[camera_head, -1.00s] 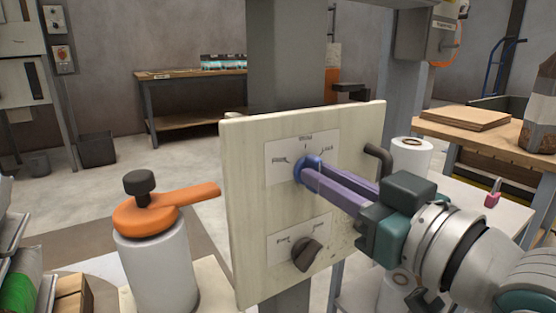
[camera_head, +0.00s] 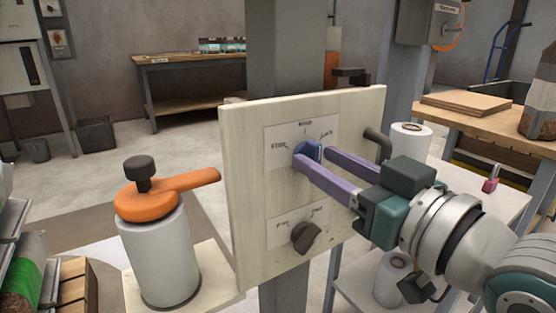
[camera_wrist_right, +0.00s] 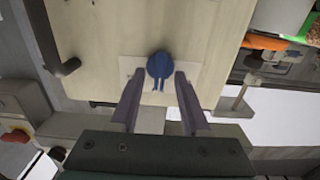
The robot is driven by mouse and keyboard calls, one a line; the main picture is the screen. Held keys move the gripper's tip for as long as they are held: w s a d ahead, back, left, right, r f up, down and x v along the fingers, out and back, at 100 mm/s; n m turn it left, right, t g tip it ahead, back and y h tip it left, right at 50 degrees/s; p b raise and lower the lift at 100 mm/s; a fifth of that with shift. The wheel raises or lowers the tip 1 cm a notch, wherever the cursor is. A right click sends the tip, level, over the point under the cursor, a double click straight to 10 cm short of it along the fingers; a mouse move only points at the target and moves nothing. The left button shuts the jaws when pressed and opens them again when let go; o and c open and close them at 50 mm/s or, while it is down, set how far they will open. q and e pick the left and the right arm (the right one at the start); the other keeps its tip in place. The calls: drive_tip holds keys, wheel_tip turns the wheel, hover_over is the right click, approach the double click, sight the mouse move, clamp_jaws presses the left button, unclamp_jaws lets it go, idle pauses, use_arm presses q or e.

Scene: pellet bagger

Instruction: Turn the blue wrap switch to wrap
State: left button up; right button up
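The blue wrap switch (camera_head: 308,151) is a round knob on the upper label plate of an upright pale board (camera_head: 240,180). The label has words at left, top and right, too small to read surely. In the right wrist view the blue switch (camera_wrist_right: 160,66) shows between and just beyond the fingertips. My right gripper (camera_head: 312,154) is open, its purple fingers apart on either side of the switch, not closed on it. In the head view the near finger partly covers the knob. My left gripper is not in view.
A dark knob (camera_head: 305,237) sits on the lower label of the board. A bent dark handle (camera_head: 378,143) sticks out at its right edge. An orange-topped white cylinder (camera_head: 160,255) stands left of the board. A table with white rolls (camera_head: 410,140) stands behind right.

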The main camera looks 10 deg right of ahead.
drive_tip(key=shift+s, duration=0.1)
drive_tip(key=shift+s+d, duration=0.15)
drive_tip(key=shift+s, duration=0.15)
drive_tip(key=p+v, duration=0.2)
drive_tip(key=v, duration=0.7)
drive_tip(key=shift+p, duration=0.3)
drive_tip(key=shift+r, duration=0.1)
